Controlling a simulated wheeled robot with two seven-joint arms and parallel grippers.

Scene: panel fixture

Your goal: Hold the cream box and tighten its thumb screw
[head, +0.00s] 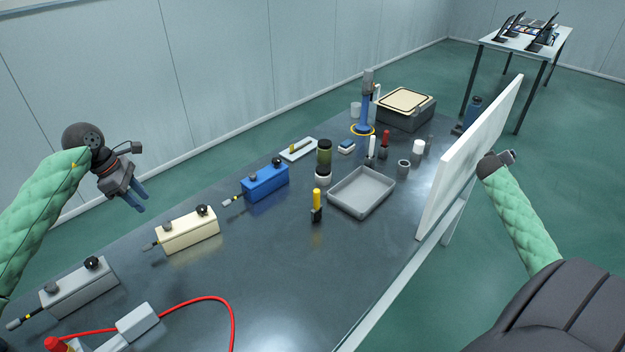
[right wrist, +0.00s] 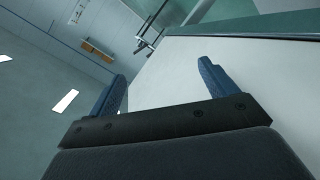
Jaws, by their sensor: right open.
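The cream box (head: 188,232) sits on the dark table in the head view, between a grey box and a blue box. A black knob (head: 202,210), which looks like its thumb screw, stands on its top near the right end. A dark stub with a yellow band sticks out at its left end. My left gripper (head: 139,201) hangs in the air left of and above the cream box, apart from it. Its blue fingers look slightly parted, with nothing seen between them. My right gripper is at the white panel's far side in the head view; its open, empty blue fingers (right wrist: 165,88) show in the right wrist view.
The grey box (head: 80,288) and blue box (head: 265,183) flank the cream box. A red cable (head: 232,318) curves across the near table. A grey tray (head: 361,192), a screwdriver (head: 317,203) and bottles stand farther right. An upright white panel (head: 470,160) edges the table near my right arm.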

